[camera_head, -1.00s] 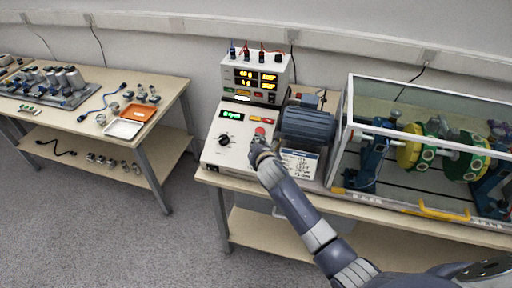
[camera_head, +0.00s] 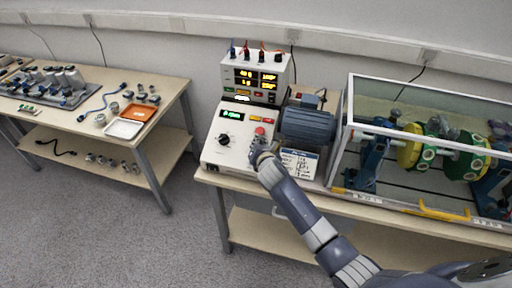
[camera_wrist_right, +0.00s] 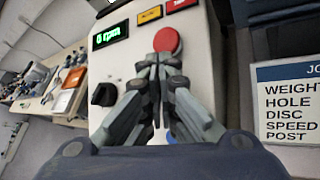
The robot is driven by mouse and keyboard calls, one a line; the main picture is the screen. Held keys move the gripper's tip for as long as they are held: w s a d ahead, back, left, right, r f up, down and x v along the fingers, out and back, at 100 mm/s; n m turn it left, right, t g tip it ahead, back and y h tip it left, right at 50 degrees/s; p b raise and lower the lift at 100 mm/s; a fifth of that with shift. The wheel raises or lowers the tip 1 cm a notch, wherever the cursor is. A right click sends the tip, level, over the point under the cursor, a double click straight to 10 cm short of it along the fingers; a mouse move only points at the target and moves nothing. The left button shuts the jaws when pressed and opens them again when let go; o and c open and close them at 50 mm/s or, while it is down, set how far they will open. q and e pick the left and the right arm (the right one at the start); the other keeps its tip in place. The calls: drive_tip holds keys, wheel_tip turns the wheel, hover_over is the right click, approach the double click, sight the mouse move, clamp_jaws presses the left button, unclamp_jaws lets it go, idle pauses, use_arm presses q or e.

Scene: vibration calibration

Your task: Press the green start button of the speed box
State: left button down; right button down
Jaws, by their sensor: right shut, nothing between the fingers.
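The speed box (camera_head: 216,158) is a white sloped panel on the middle bench. It has a green display (camera_head: 236,115), reading 0 rpm in the wrist view (camera_wrist_right: 110,36), a black knob (camera_head: 223,140) and a red mushroom button (camera_head: 260,131). The red button (camera_wrist_right: 167,40) is just beyond my fingertips in the wrist view. My right gripper (camera_head: 259,147) is shut and empty over the panel's lower right part; its closed fingers (camera_wrist_right: 160,68) hide the panel beneath. I cannot make out a green start button, or whether the fingertips touch the panel. My left gripper is out of view.
A meter box (camera_head: 254,73) with lit displays stands behind the speed box. A blue-grey motor (camera_head: 307,123) and a label card (camera_head: 300,163) are to the right, then a clear-walled rotor enclosure (camera_head: 343,125). A side bench (camera_head: 178,92) holds parts and trays.

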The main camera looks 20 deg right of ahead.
drive_tip(key=shift+w+d+f, duration=0.1)
drive_tip(key=shift+f, duration=0.3)
idle(0.9)
drive_tip(key=shift+s+a+r+p, duration=0.2)
drive_tip(key=shift+s+r+p, duration=0.1)
drive_tip(key=shift+r+p, duration=0.5)
drive_tip(key=shift+a+r+p, duration=0.1)
drive_tip(key=shift+r+p, duration=0.3)
drive_tip(key=shift+p, duration=0.15)
drive_tip(key=r+p, duration=0.1)
drive_tip(key=s+r+p, duration=0.1)
drive_tip(key=p, duration=0.1)
drive_tip(key=a+r+p, duration=0.1)
drive_tip(key=shift+s+r, duration=0.3)
drive_tip(key=shift+s, duration=0.05)
